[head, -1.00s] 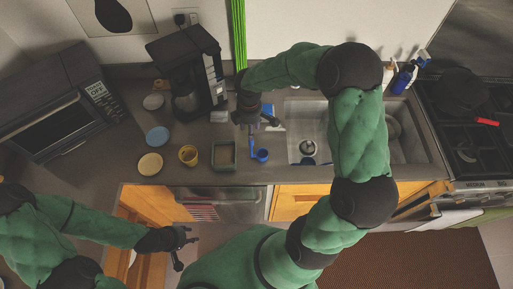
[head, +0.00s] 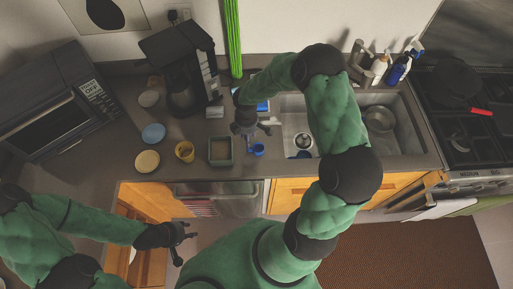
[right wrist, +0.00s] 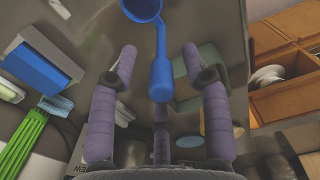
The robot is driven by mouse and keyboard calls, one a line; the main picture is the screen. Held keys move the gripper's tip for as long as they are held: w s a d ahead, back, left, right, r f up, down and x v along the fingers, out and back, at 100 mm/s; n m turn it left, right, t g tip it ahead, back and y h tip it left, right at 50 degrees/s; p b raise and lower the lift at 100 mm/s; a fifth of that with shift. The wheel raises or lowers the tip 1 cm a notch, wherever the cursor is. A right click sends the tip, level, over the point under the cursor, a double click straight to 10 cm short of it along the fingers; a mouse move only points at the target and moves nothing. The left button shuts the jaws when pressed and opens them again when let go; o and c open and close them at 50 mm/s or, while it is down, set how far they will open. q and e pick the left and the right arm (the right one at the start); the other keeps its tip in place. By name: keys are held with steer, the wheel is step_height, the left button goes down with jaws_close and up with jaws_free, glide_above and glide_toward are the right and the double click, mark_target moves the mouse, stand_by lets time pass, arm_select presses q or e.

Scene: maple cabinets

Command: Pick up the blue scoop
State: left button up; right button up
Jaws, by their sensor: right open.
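The blue scoop (head: 258,150) lies on the counter left of the sink, its handle largely hidden by my right gripper in the head view. The right wrist view shows its handle (right wrist: 161,78) and part of its bowl at the top edge. My right gripper (head: 252,130) is open above the scoop. In the right wrist view its purple fingers (right wrist: 160,60) stand on both sides of the handle, with no visible grip on it. My left gripper (head: 184,244) looks open and empty, low in front of the counter.
The sink (head: 299,118) is close on the right. A coffee maker (head: 181,75) and a blue-and-white object (right wrist: 42,68) are farther back.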

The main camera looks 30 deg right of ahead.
jaws_close()
steer(key=shift+r, duration=0.1)
steer(key=shift+r, duration=0.45)
step_height(320, 180, up, 2)
steer(key=shift+r+b, duration=0.15)
steer(key=shift+b, duration=0.15)
steer(key=s+a+r, duration=0.4)
steer(key=s+r, duration=0.5)
steer(key=s, duration=0.4)
steer(key=shift+s+a+r+b, duration=0.2)
steer(key=shift+r+b, duration=0.15)
steer(key=shift+b, duration=0.1)
